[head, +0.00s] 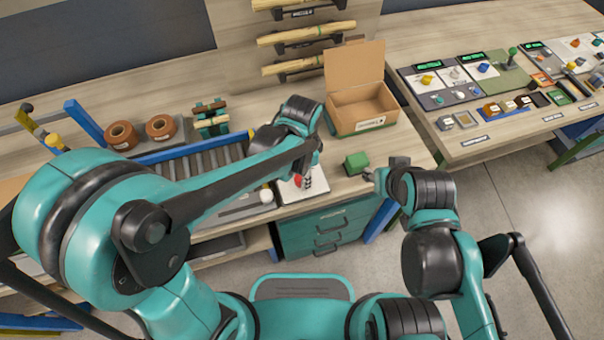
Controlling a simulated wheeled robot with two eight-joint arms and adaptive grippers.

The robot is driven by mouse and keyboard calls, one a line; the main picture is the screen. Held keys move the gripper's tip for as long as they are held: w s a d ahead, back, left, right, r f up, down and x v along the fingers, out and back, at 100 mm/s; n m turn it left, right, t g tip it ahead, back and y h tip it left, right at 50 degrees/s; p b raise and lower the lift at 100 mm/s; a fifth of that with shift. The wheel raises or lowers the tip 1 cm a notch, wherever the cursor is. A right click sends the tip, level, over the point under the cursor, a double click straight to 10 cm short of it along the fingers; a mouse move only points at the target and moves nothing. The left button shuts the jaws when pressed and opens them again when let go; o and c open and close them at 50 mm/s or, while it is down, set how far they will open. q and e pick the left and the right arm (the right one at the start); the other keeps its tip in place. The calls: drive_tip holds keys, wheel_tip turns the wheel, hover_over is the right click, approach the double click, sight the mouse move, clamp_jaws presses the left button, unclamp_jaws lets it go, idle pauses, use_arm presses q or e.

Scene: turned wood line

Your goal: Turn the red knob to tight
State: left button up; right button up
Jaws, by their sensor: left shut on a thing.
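The red knob (298,182) sits on a small white panel (315,187) near the front edge of the workbench, mostly hidden by my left gripper. My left gripper (306,176) reaches down over the panel from above and is shut on the red knob. The knob's marks are too small and covered to read. My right gripper (371,174) is at the bench's front edge, beside a green block (357,162). I cannot tell whether its fingers are open or touch the block.
An open cardboard box (361,105) stands behind the panel. A roller conveyor (190,162) and brown tape rolls (121,135) lie to the left. A green drawer cabinet (325,232) is below the bench. A second table (470,148) at right holds several small parts and boards.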

use_arm(q)
drive_tip(key=o, duration=1.2)
drive_tip(key=shift+c, duration=0.2)
wheel_tip(320, 180, up, 12)
drive_tip(key=s+a+n+t, duration=0.2)
drive_tip(key=a+n+t, duration=0.1)
drive_tip(key=a+n, duration=0.3)
drive_tip(key=s+a+f+n+t, duration=0.1)
drive_tip(key=s+a+n+t, duration=0.2)
drive_tip(key=a+n, duration=0.4)
drive_tip(key=a+t, duration=0.1)
drive_tip(key=a, duration=0.3)
drive_tip(key=shift+a+f, duration=0.3)
